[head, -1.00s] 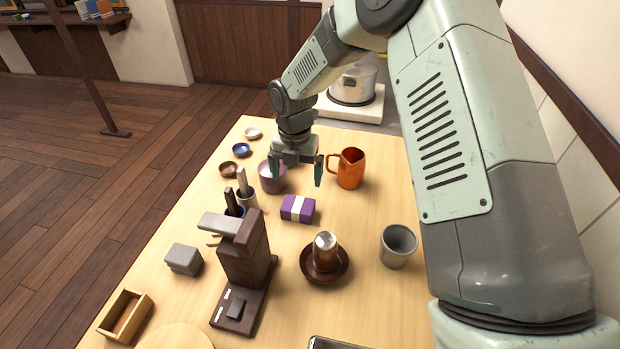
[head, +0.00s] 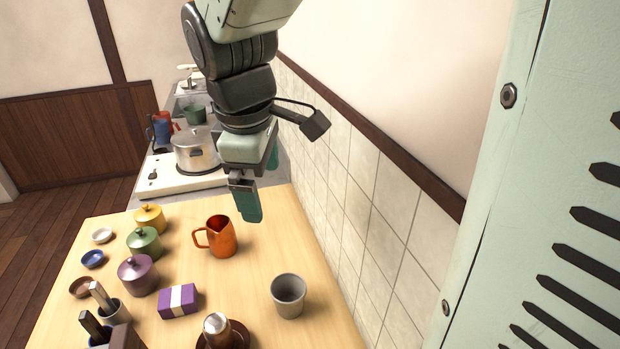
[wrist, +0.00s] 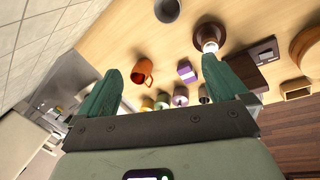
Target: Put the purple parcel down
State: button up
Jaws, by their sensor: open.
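The purple parcel (head: 178,301), a small box with a white band, rests on the wooden table left of the grey cup and in front of the orange pitcher. It also shows in the wrist view (wrist: 187,72), well away from the fingers. My gripper (head: 258,190) is raised above the far right part of the table, near the tiled wall. In the wrist view my gripper (wrist: 160,85) shows its two green fingers spread wide with nothing between them.
An orange pitcher (head: 221,238), a grey cup (head: 288,295) and a purple lidded pot (head: 137,275) stand around the parcel. A stove with a steel pot (head: 196,150) lies beyond the table. The tiled wall (head: 345,195) borders the right side.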

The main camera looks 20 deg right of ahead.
jog(key=s+d+r+m+t, duration=0.1)
jog(key=s+d+r+m, duration=0.1)
jog(key=s+m, duration=0.4)
jog(key=s+d+r+m+t+y, duration=0.1)
jog(key=s+d+r+m+t, duration=0.1)
jog(key=s+m, duration=0.4)
notch_tip(320, 180, up, 2)
jog(key=shift+s+d+r+m, duration=0.1)
jog(key=shift+s+d+m, duration=0.35)
jog(key=shift+s, duration=0.75)
jog(key=shift+d, duration=0.15)
